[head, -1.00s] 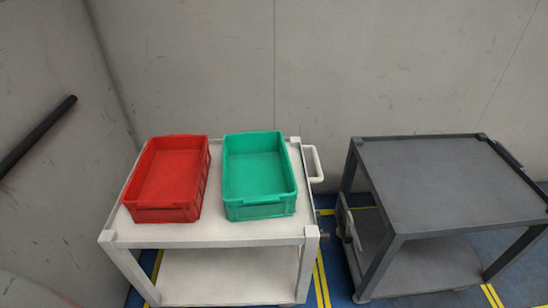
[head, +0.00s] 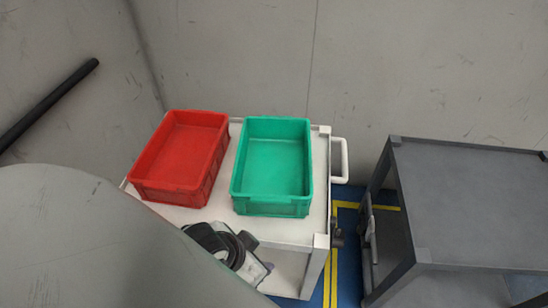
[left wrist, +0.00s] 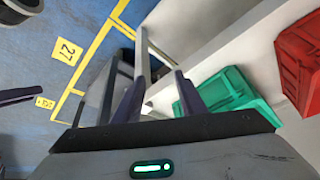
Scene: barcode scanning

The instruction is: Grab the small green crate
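The small green crate (head: 272,165) is an empty, open-topped box upright on the right part of a white cart's top (head: 226,213). It also shows in the left wrist view (left wrist: 232,92), at the right. My left gripper (head: 240,255) is low in the head view, in front of the cart's near edge and below the crate, apart from it. In the left wrist view its two dark fingers (left wrist: 160,88) stand apart with nothing held between them. My large arm link hides the lower left of the head view.
A red crate (head: 181,155) stands left of the green one with a narrow gap. The white cart has a handle (head: 341,160) on its right. A dark grey cart (head: 470,200) with a bare top stands further right. Walls close off the back and left.

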